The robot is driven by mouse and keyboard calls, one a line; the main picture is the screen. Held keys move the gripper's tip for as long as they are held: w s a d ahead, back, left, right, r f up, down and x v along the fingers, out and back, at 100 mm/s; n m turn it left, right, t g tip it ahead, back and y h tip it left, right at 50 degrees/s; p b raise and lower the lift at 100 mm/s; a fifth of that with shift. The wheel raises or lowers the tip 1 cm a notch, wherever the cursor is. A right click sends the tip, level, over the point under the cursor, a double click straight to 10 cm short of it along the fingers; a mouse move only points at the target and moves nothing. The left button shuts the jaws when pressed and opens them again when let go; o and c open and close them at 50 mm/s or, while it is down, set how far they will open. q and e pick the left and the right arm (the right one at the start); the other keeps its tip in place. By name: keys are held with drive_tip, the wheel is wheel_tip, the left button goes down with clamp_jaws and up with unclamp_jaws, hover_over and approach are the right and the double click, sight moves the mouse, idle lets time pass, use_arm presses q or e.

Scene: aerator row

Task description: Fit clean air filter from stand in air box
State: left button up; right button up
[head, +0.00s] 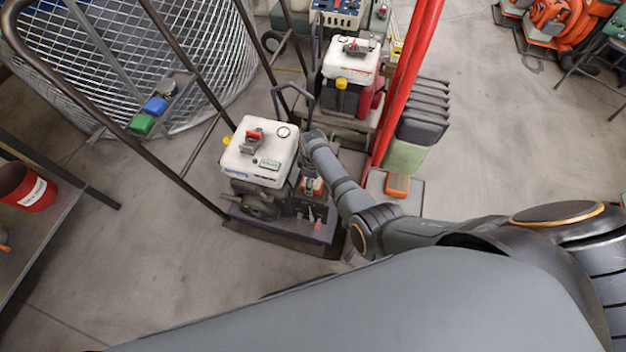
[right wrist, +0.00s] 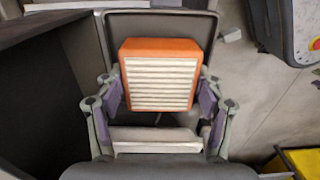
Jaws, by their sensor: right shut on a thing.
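My right gripper (right wrist: 160,98) is shut on an air filter (right wrist: 158,75) with an orange frame and pale pleats, one finger on each side. In the right wrist view a dark open box (right wrist: 213,30), which looks like the air box, lies behind the filter; I cannot tell whether they touch. In the head view my right arm reaches to the side of the near aerator (head: 262,150), which has a white top. The filter's orange (head: 313,186) shows there beside the engine, partly hidden by the wrist. My left gripper is not in view.
Another orange block (head: 398,185) sits on a low grey base by the red posts (head: 408,80). A second white-topped machine (head: 352,60) stands behind. A wire cage (head: 150,60) and a red bucket (head: 28,187) are at left.

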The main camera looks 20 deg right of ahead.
drive_tip(key=shift+f, duration=0.25)
drive_tip(key=o, duration=1.2)
drive_tip(key=shift+c, duration=0.2)
drive_tip(key=shift+r, duration=4.05)
